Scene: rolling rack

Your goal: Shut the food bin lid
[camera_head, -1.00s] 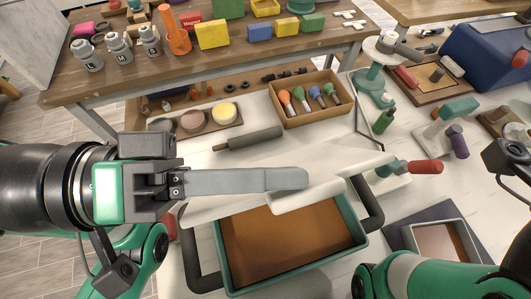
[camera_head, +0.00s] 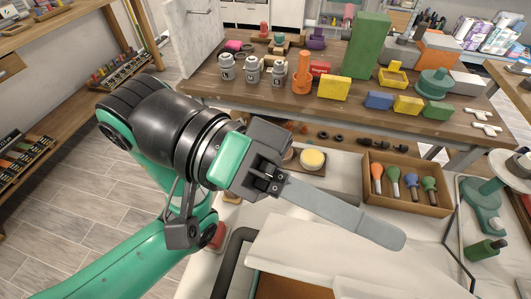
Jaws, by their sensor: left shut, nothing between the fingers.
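The food bin's cream-white lid (camera_head: 315,250) shows at the bottom centre, standing open behind the bin. Only a corner of the bin's brown interior (camera_head: 285,287) shows at the bottom edge; the rest is cut off. A dark handle (camera_head: 232,262) curves beside the bin on the left. My left gripper (camera_head: 396,237) comes in from the left, with its long grey fingers shut and empty. They point right and down, and in the picture they overlap the lid's back edge; I cannot tell if they touch it. My right gripper is out of view.
A wooden crate of colourful-handled tools (camera_head: 405,207) stands behind the lid on the right. A green cylinder (camera_head: 486,249) lies at the right. A wooden table (camera_head: 330,117) with bottles and blocks is at the back.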

